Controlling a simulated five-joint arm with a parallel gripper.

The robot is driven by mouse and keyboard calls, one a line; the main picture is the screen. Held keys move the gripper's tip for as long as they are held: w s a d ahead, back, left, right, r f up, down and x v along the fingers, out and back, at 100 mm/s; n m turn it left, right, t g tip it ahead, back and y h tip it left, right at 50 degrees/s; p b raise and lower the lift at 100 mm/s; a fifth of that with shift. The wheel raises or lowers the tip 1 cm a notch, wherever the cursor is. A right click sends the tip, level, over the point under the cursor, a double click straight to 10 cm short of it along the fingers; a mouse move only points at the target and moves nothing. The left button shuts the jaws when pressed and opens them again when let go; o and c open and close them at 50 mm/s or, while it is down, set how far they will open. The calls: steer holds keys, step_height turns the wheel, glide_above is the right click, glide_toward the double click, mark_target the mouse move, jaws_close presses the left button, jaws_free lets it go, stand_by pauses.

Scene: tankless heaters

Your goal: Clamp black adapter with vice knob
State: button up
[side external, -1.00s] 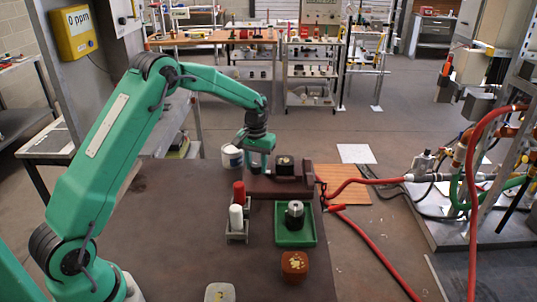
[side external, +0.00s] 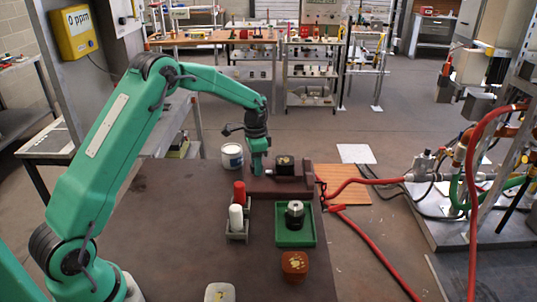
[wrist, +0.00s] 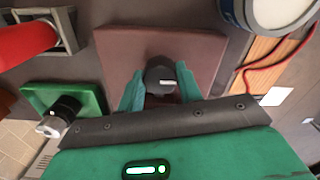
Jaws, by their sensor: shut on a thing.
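The brown vice (side external: 275,187) stands at the far edge of the dark table. The black adapter (side external: 285,162), with a yellowish mark on top, sits upright in it. My gripper (side external: 258,170) points down at the vice's left end, beside the adapter. In the wrist view my gripper (wrist: 160,88) has its two green fingers on either side of the dark vice knob (wrist: 160,74), which bears a small light mark, and is shut on it. The knob is hidden behind the fingers in the side view. Whether the vice jaws press on the adapter cannot be told.
A green tray (side external: 282,240) holds a black and metal part (side external: 295,212). Red and white cylinders (side external: 237,216) stand in a grey holder nearby. A white tin (side external: 232,157) stands left of my gripper. An orange-brown block (side external: 294,265) lies nearer. Red hoses (side external: 360,183) run right.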

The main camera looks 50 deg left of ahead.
steer(key=shift+r+m, duration=0.1)
steer(key=shift+m, duration=1.3)
steer(key=o, duration=0.7)
step_height(320, 180, up, 7)
steer(key=shift+r, duration=0.4)
